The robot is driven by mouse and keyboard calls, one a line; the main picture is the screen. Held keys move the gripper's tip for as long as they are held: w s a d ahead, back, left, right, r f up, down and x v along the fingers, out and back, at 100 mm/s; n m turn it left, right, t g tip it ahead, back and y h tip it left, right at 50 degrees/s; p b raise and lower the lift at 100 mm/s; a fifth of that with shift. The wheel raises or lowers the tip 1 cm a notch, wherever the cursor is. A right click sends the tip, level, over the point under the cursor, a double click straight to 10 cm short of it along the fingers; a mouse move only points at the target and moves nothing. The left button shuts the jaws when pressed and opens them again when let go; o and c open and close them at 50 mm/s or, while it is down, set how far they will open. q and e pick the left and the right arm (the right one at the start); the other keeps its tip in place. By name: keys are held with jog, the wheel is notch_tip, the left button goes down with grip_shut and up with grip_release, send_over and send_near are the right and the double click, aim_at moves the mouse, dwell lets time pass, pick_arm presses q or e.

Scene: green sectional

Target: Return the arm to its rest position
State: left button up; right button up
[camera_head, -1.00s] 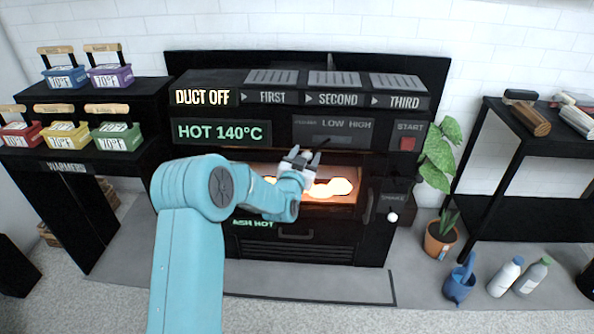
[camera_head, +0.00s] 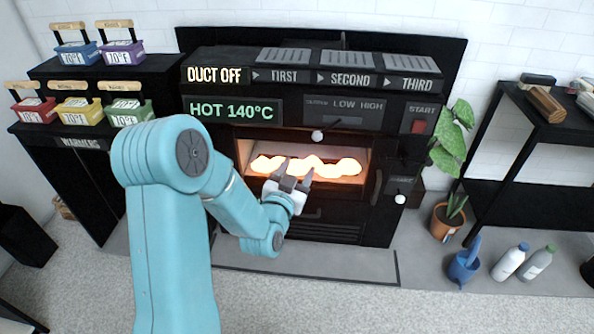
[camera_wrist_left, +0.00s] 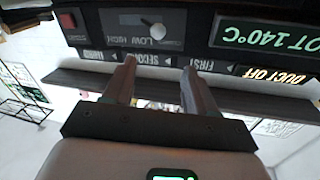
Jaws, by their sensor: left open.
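My left arm (camera_head: 170,210) is teal and comes in from the lower left in the head view. Its gripper (camera_head: 295,172) is open and empty in front of the stove's glowing firebox opening. In the left wrist view the two fingers (camera_wrist_left: 160,88) are spread apart with nothing between them, and the stove's front panel shows upside down beyond them. The black stove (camera_head: 330,222) reads "HOT 140°C" and "DUCT OFF". Glowing coals (camera_head: 310,166) lie in its opening. My right gripper is not in view.
A black warmer stand (camera_head: 80,160) with several coloured boxes stands left. A black shelf (camera_head: 525,185) stands right. A potted plant (camera_head: 447,222), a blue container (camera_head: 463,267) and two bottles (camera_head: 523,262) are on the floor at right. Pale carpet in front is clear.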

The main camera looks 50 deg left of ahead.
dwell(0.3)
pick_arm(q)
jog(key=d+f+m+g+h, duration=0.4)
jog(key=d+f+h, duration=0.5)
jog(key=d+f, duration=1.25)
jog(key=s+d+f+n+g+h, duration=0.1)
jog(key=s+d+f+g+h, duration=0.1)
jog(key=s+d+f+g, duration=0.45)
jog(key=s+d+f+n+g+h, duration=0.15)
jog(key=s+d+g, duration=0.25)
jog(key=s, duration=0.6)
notch_tip(320, 180, up, 26)
jog(key=s+p, duration=0.2)
jog(key=p, duration=2.4)
jog(key=shift+d+g+p, duration=0.2)
jog(key=shift+g+p, duration=0.2)
jog(key=shift+g, duration=0.05)
